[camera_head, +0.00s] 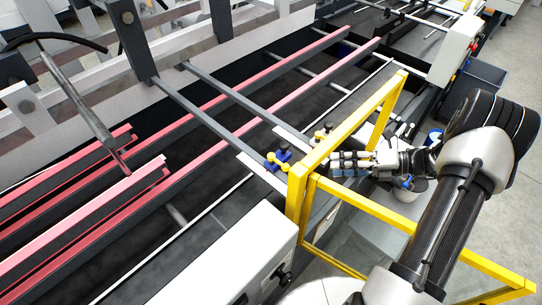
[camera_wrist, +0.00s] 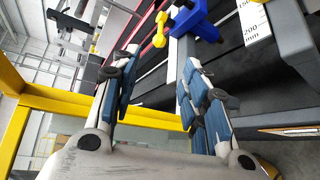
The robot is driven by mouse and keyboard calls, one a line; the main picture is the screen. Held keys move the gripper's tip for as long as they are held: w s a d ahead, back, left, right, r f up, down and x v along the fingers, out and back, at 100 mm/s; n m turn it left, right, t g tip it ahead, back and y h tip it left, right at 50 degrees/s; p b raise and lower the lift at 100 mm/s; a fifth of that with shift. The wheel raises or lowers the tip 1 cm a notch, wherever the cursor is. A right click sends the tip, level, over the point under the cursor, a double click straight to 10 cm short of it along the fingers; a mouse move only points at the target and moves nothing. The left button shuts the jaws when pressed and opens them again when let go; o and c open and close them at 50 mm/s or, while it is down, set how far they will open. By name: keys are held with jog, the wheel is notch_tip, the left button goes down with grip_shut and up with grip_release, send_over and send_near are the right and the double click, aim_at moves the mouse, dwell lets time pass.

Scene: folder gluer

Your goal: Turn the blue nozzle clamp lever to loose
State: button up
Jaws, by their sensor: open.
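The blue nozzle clamp (camera_head: 284,155) sits on a dark bar near the yellow guard frame in the head view, with a yellow lever (camera_head: 271,161) on its left. In the wrist view the blue clamp (camera_wrist: 197,20) is at the top centre. The lever's marked positions cannot be read.
The yellow guard frame (camera_head: 350,130) stands close around my gripper. A second clamp with a yellow part (camera_head: 320,135) sits behind the blue one. Red-topped rails (camera_head: 240,80) run along the machine. A scale plate (camera_wrist: 254,22) is right of the blue clamp.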

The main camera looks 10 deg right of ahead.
aim_at(285, 166)
jog(key=x, duration=1.6)
jog(key=shift+a+f, duration=0.1)
jog(key=shift+a, duration=0.3)
grip_shut()
